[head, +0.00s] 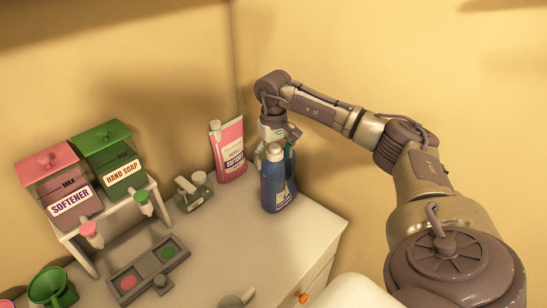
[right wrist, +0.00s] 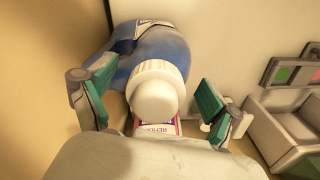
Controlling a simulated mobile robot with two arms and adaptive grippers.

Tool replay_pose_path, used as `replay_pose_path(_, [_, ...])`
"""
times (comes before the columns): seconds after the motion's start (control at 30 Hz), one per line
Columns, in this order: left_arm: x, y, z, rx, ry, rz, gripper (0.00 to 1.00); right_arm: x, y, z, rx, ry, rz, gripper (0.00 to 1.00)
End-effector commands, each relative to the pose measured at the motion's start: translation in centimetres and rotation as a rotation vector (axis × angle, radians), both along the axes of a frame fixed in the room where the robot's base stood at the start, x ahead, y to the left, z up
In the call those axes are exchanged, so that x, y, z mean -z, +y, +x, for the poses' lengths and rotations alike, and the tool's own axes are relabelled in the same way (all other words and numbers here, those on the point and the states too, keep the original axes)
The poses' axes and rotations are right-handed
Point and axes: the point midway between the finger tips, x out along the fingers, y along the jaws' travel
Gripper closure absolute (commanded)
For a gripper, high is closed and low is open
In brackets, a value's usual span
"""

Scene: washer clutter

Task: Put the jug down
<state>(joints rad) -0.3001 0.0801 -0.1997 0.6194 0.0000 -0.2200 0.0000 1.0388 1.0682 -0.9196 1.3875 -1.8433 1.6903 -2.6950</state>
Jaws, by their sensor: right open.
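The jug is a blue bottle (head: 275,188) with a white cap and a label. It stands upright on the grey counter (head: 235,235) near its right back part. My right gripper (head: 279,138) is above and behind the jug, at its top. In the right wrist view the open fingers (right wrist: 157,78) are on either side of the white cap (right wrist: 155,92), with gaps beside it. The blue body (right wrist: 180,45) shows beyond the cap. My left gripper is not in view.
A pink softener pouch (head: 228,152) and a small grey-green bottle (head: 194,191) stand left of the jug. Softener (head: 70,205) and hand soap (head: 121,178) dispensers sit on a white stand. A tray (head: 148,271) lies in front. The counter's right edge is close to the jug.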

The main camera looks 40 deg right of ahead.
Motion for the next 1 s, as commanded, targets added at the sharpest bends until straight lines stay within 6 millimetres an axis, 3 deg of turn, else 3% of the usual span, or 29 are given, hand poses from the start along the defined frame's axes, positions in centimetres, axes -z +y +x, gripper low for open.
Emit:
replay_pose_path(0.27, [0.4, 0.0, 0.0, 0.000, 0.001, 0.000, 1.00, -0.9, 0.0, 0.1, 0.000, -0.002, 0.001, 0.11])
replay_pose_path(0.7, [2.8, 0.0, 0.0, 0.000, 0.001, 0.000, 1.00, -9.6, 0.0, 0.1, -0.001, -0.005, 0.001, 0.11])
replay_pose_path(0.8, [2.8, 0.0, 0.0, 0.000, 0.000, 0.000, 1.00, -11.1, 0.0, 0.1, 0.000, -0.003, 0.000, 0.11])
replay_pose_path(1.0, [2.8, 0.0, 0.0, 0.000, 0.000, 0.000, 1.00, -12.1, 0.0, 0.0, 0.000, 0.000, 0.000, 0.11])
